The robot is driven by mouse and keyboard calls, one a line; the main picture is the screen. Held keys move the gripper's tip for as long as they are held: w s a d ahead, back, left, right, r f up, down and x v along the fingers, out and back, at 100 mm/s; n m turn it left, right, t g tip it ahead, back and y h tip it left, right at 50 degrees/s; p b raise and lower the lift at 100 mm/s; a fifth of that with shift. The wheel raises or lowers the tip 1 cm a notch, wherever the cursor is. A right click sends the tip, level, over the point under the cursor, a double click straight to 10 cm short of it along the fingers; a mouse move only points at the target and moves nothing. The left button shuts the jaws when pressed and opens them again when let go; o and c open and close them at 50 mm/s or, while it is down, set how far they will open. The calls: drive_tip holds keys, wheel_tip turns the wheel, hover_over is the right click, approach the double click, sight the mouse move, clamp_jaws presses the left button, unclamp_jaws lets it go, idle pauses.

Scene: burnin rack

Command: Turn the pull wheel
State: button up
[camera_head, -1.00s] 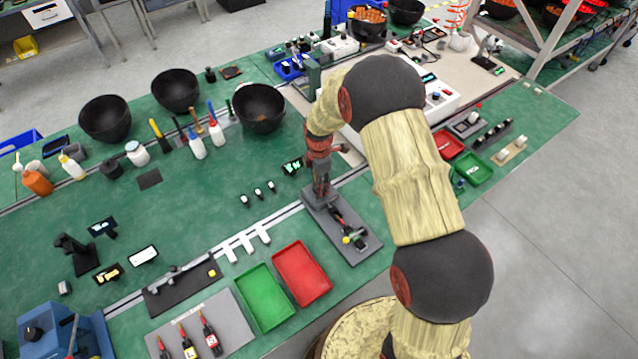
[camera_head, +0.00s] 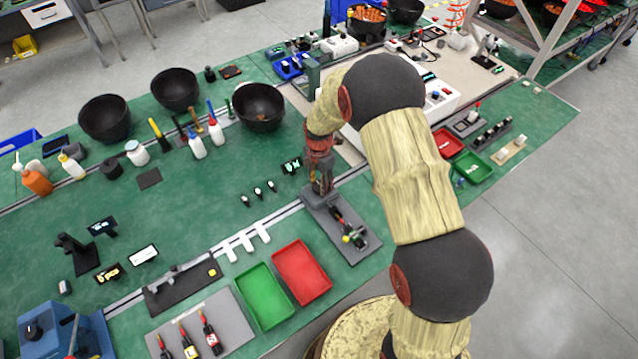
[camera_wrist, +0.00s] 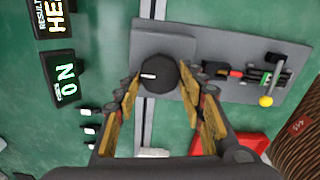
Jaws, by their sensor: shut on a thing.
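The pull wheel (camera_wrist: 160,76) is a dark round knob with a short white mark on its top. It sits at the left end of a grey plate (camera_wrist: 222,48) in the wrist view. My gripper (camera_wrist: 160,82) comes down over it, one finger on each side, and is shut on it. In the head view my gripper (camera_head: 321,186) stands at the back end of the same plate (camera_head: 362,250) and mostly hides the wheel. A small fixture with a red-and-black part, a lever and a yellow ball (camera_wrist: 266,101) sits at the plate's other end.
A red tray (camera_head: 302,274) and a green tray (camera_head: 265,298) lie left of the plate. A small lit display (camera_wrist: 64,80) and several small white-topped items stand near the wheel. Black bowls (camera_head: 259,106) and bottles stand farther back. Green table around the displays is mostly clear.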

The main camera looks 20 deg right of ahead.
sight(319, 186)
drive_tip(key=o, duration=1.2)
drive_tip(key=shift+r, duration=0.15)
wheel_tip(319, 186, up, 12)
drive_tip(key=shift+f, duration=0.15)
idle(0.3)
